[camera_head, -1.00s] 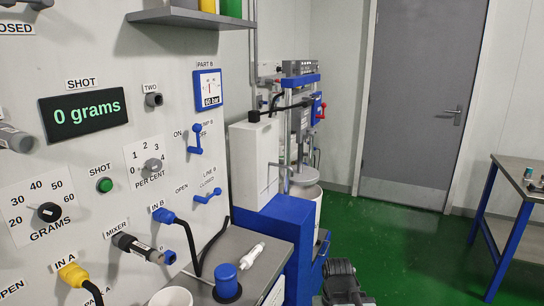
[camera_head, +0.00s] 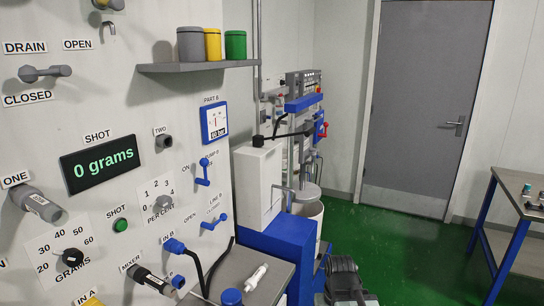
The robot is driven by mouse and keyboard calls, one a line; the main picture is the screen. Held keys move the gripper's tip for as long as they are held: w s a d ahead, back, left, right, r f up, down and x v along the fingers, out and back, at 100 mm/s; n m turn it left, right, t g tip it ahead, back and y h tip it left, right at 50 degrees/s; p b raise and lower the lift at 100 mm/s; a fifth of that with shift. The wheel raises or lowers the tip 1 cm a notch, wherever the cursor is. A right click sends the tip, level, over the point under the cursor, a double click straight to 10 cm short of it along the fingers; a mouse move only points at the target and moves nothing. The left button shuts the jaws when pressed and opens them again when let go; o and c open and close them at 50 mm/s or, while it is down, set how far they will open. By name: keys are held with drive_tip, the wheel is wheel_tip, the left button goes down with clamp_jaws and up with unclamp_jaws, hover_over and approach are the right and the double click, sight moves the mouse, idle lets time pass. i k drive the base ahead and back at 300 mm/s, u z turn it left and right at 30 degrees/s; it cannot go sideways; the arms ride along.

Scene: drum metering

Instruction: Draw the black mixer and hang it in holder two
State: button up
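The black mixer (camera_head: 148,279) sits at the panel beside the MIXER label, low in the view. It is a black cylinder with a white tag, sticking out from the wall towards the lower right. Holder two (camera_head: 164,142) is a short dark fitting under the TWO label, and I see no mixer in it. A grey cylinder with a white tag (camera_head: 40,206) sticks out at holder one, under the ONE label. A dark part at the bottom edge looks like my own arm.
A shelf (camera_head: 200,66) with grey, yellow and green pots juts out above holder two. A blue plug (camera_head: 174,246) with a black hose stands out right of the mixer. A bench (camera_head: 249,266) with a white syringe-like item lies below. Green floor (camera_head: 400,250) is open to the right.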

sight(143, 277)
drive_tip(key=z, duration=0.05)
drive_tip(key=k, duration=0.5)
drive_tip(key=u, duration=1.95)
drive_tip(key=k, duration=1.15)
drive_tip(key=z, duration=0.6)
drive_tip(key=i, duration=1.45)
drive_tip(key=u, duration=0.1)
